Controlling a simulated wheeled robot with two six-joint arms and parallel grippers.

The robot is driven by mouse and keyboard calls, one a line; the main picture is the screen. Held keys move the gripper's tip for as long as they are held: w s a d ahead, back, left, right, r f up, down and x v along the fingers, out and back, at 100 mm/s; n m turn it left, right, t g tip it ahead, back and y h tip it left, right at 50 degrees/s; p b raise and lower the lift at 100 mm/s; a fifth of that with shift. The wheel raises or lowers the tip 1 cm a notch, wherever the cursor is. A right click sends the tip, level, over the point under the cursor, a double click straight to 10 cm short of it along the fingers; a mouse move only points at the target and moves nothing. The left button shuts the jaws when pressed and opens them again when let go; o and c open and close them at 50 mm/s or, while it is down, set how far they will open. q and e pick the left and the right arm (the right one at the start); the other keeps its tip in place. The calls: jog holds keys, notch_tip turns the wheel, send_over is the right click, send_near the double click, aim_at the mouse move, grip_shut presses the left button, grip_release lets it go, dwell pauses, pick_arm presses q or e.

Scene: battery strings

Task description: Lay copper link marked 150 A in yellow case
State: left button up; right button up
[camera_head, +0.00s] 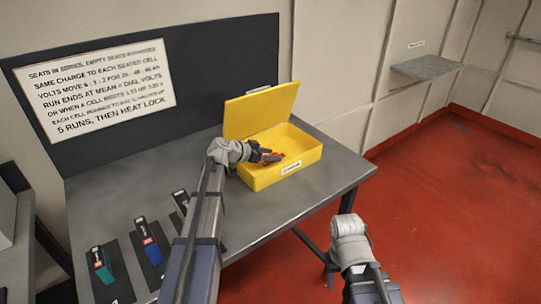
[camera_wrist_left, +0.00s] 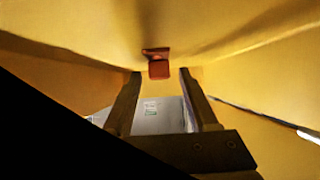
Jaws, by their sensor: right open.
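The yellow case (camera_head: 258,181) stands on the grey table with its lid (camera_head: 261,108) raised and a small white label on its front. My left gripper (camera_head: 268,156) reaches inside it, over the floor of the case. A small orange-red copper link (camera_head: 279,157) lies there by its fingers; its marking cannot be read. In the left wrist view the fingers (camera_wrist_left: 160,75) are spread, and the link (camera_wrist_left: 158,69) shows just beyond their tips, apart from both. My right gripper (camera_head: 331,271) is open off the table's front right, its fingers small and partly hidden.
A teal cell (camera_head: 102,264), a blue cell (camera_head: 151,250) and another dark cell (camera_head: 181,200) are on black mats at the table's left. A dark board with a printed sign (camera_head: 97,87) stands behind. The table's right end is clear. A grey shelf (camera_head: 427,67) is on the wall.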

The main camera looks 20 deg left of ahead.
pick_arm(q)
jog(key=shift+r, duration=0.2)
jog(key=p+v, duration=0.5)
jog(key=v, duration=0.6)
jog(key=shift+p, duration=0.4)
jog(key=shift+s+a+r, duration=0.2)
jog(key=shift+s+a, duration=0.05)
jog(key=shift+s, duration=0.1)
